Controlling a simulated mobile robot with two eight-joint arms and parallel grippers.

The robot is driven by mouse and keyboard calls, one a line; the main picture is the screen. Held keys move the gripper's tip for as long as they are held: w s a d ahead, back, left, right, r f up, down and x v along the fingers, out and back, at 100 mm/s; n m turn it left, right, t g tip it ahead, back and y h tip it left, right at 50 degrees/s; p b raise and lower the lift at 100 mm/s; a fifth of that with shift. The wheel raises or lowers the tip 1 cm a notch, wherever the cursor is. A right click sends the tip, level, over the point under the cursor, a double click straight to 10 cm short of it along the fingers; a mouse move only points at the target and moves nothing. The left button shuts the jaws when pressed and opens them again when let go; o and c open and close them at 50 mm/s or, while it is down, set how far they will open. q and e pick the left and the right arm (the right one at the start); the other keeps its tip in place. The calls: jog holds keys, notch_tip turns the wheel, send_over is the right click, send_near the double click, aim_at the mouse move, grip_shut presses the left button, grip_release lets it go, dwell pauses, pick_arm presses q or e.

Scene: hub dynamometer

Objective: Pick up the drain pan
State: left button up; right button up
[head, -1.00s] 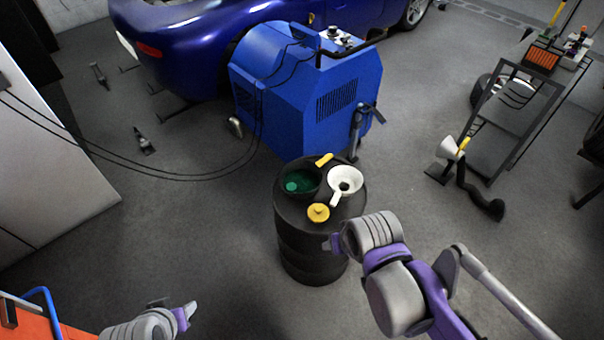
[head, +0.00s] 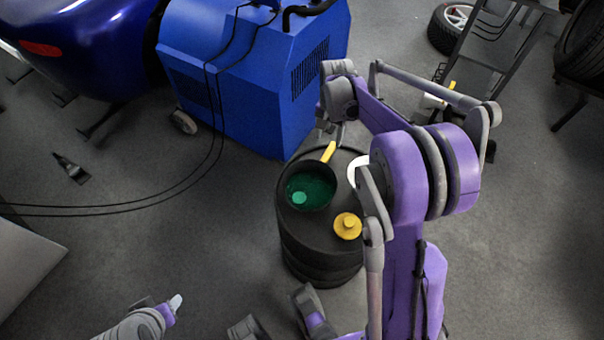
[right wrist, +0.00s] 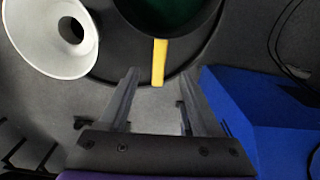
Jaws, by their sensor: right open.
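The drain pan (head: 297,203) is a round black pan with green liquid and a yellow handle (head: 328,152). It sits on top of a black drum (head: 310,245). My right gripper (head: 332,132) is at the drum's far edge, close to the handle's end. In the right wrist view my right gripper (right wrist: 168,73) is open, with the handle (right wrist: 159,62) pointing in between its fingertips; whether it touches is unclear. My left gripper (head: 160,305) is low at the left, away from the drum; its jaw opening is unclear.
A white funnel (right wrist: 53,38) lies beside the pan, mostly hidden by my right arm in the head view. A yellow cap (head: 347,226) is on the drum's near side. A blue machine (head: 250,80) stands just behind the drum.

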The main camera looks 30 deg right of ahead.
send_over(326, 157)
jog(key=f, duration=0.3)
jog(key=f+b, duration=0.1)
jog(key=f, duration=0.1)
jog(key=shift+d, duration=0.25)
jog(key=f, duration=0.3)
jog(key=f+b, duration=0.1)
jog(key=f, duration=0.1)
jog(key=shift+a+f, duration=0.3)
grip_shut()
dwell(0.7)
